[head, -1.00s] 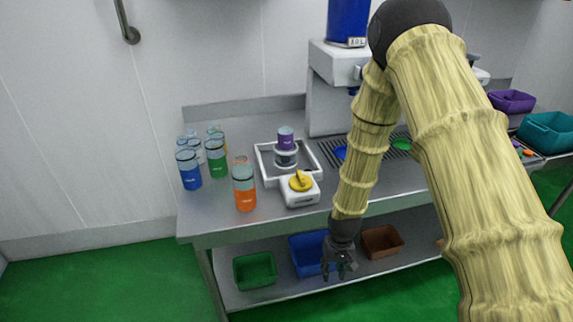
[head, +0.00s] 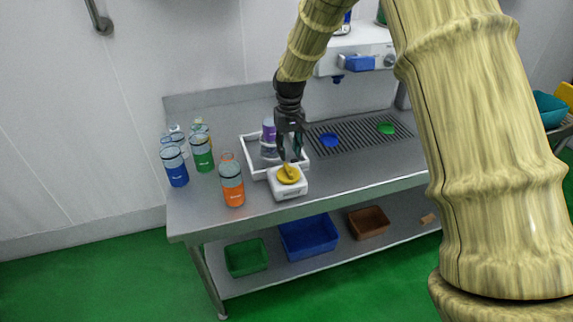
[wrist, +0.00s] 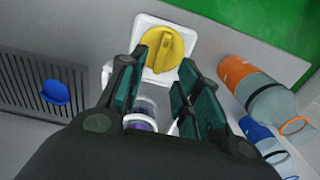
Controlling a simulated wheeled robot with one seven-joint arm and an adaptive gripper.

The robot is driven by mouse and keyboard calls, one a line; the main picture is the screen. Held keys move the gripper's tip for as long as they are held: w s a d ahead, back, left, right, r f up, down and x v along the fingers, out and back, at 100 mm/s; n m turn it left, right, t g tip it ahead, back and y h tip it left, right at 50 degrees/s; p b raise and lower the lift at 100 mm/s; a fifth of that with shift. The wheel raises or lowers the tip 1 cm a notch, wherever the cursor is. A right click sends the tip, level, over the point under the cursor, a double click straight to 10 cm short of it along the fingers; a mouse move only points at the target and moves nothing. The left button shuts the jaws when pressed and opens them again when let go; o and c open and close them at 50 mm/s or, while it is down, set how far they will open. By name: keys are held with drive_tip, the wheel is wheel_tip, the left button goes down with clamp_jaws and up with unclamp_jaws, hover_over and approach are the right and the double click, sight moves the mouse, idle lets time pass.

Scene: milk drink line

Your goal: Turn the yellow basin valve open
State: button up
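The yellow basin valve (head: 289,174) is a round knob with a raised ridge on a white block (head: 288,190) near the table's front edge. It also shows in the wrist view (wrist: 163,48), just beyond my fingertips. My gripper (head: 288,158) points down above the valve. In the wrist view my gripper (wrist: 168,75) has its dark green finger pads apart with nothing between them. I cannot tell whether the tips touch the knob. The white basin (head: 255,172) stands behind the valve, with a purple-topped container (head: 268,135) in it, partly hidden by my gripper.
An orange bottle (head: 232,188), a green bottle (head: 202,155) and a blue bottle (head: 174,167) stand left of the valve. A drain grate (head: 355,137) with a blue disc (head: 330,140) and a green disc (head: 386,128) lies to the right. Bins sit on the lower shelf.

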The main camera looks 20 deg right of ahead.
sight(288, 168)
drive_tip(key=shift+a+f+p, duration=0.15)
drive_tip(key=shift+f+p, duration=1)
drive_tip(key=shift+f, duration=2.7)
clamp_jaws()
